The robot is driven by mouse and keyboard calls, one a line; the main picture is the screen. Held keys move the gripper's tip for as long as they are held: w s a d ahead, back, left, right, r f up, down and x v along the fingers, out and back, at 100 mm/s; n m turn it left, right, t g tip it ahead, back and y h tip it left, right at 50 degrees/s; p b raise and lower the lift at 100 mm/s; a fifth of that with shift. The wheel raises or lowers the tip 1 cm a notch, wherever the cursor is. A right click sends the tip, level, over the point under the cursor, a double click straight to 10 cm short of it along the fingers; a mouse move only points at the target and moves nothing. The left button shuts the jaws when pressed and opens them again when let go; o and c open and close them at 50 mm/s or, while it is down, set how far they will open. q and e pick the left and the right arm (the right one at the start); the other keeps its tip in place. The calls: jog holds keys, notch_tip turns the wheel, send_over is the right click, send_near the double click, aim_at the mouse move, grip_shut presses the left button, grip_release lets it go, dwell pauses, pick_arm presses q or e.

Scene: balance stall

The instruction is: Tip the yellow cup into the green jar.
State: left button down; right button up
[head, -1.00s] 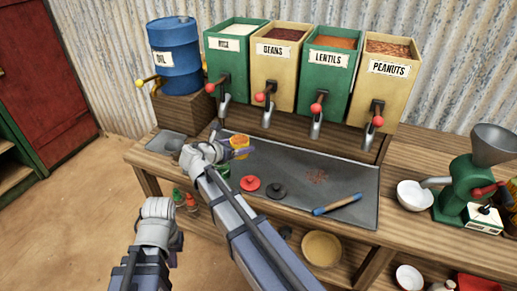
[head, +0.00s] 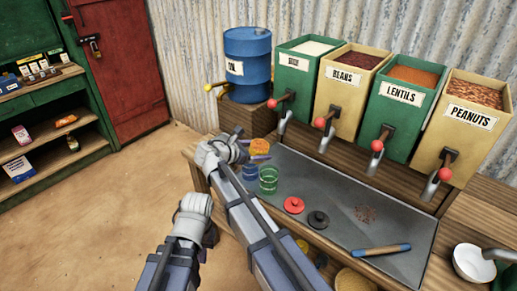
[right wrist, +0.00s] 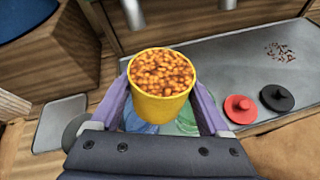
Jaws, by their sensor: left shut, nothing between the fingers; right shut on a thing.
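The yellow cup (right wrist: 162,108) is full of orange-brown pieces and looks upright in the right wrist view. My right gripper (right wrist: 162,100) is shut on it, with a purple finger on each side. The cup also shows in the head view (head: 260,153), above the worktop's left end. The green jar (head: 268,181) stands on the metal tray, nearer me than the cup. In the right wrist view the green jar (right wrist: 186,124) is partly hidden behind the cup and gripper. My left gripper (head: 196,205) is shut and empty, low in front of the counter; its fingertips hardly show.
A blue jar (head: 250,173) stands just left of the green jar. A red lid (head: 294,205) and black lid (head: 318,219) lie to the right, with a blue-ended stick (head: 381,250) and spilled bits (head: 367,214) beyond. Dispensers with spouts line the back, beside a blue oil drum (head: 248,65).

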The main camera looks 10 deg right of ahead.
jog(key=shift+s+d+f+m+t+y, duration=0.2)
jog(key=shift+s+f+m+t+y, duration=0.1)
jog(key=shift+m, duration=0.1)
jog(key=shift+r+m, duration=0.1)
jog(key=shift+m, duration=0.4)
jog(key=shift+m+t+y, duration=0.5)
jog(key=shift+t+y, duration=0.1)
jog(key=shift+f+m+t+y+b, duration=0.3)
jog(key=shift+m+t+y+b, duration=0.15)
jog(key=shift+m+t, duration=0.35)
jog(key=shift+f+m+t+y+b, duration=0.25)
jog(key=shift+m+t+y+b, duration=0.1)
jog(key=shift+m+t+b, duration=0.6)
jog(key=shift+s+d+f+m+t+y+b, duration=0.25)
jog(key=shift+m+t+b, duration=0.2)
jog(key=shift+m+b, duration=0.55)
jog(key=shift+s+d+f+m+t+y+b, duration=0.15)
jog(key=shift+f+m+t+b, duration=0.25)
jog(key=shift+m+b, duration=0.55)
jog(key=shift+s+d+r+m+t+b, duration=0.2)
jog(key=shift+s+m+t+b, duration=0.1)
jog(key=shift+m+t+b, duration=0.25)
jog(key=shift+s+d+r+m+t+b, duration=0.25)
jog(key=shift+m+t+b, duration=0.1)
jog(key=shift+m+b, duration=0.25)
jog(key=shift+s+d+r+m+t+b, duration=0.2)
jog(key=shift+s+r+m+t+b, duration=0.15)
jog(key=shift+m, duration=0.4)
